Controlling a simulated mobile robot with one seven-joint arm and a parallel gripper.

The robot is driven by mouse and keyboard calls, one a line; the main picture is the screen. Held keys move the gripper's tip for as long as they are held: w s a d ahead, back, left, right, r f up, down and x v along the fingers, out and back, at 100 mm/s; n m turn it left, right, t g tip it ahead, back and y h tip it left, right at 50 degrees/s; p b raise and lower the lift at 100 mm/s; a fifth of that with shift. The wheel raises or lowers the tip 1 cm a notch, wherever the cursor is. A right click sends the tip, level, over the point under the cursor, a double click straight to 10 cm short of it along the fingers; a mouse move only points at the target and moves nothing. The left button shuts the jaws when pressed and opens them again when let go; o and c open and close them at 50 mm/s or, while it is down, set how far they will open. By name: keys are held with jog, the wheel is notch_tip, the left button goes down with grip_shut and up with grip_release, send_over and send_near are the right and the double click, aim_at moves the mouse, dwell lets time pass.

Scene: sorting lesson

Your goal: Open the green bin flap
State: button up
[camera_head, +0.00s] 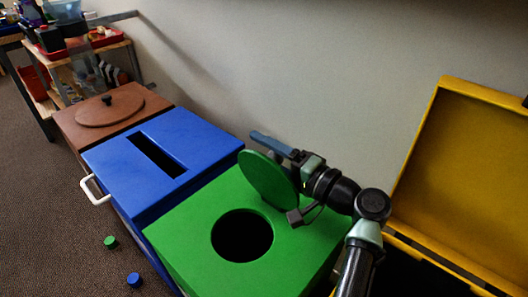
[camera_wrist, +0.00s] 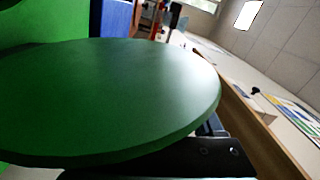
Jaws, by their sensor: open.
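The green bin (camera_head: 190,238) has a round dark hole (camera_head: 242,236) in its top. Its flap (camera_head: 268,178), a round green disc, stands raised and tilted behind the hole, leaving the hole uncovered. My gripper (camera_head: 280,148) is open at the far upper side of the flap. Whether it touches the flap I cannot tell, as the disc hides part of the fingers. In the wrist view the flap (camera_wrist: 110,100) fills much of the picture, with a dark finger part below it.
A blue bin (camera_head: 200,140) with a slot and white handle stands left of the green one, then a brown bin (camera_head: 72,125) with a round lid. A yellow bin (camera_head: 465,170) with its lid raised is at right. Green (camera_head: 110,242) and blue (camera_head: 134,279) pieces lie on the floor.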

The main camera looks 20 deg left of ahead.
jog(key=shift+a, duration=0.15)
grip_shut()
dwell(0.4)
dwell(1.0)
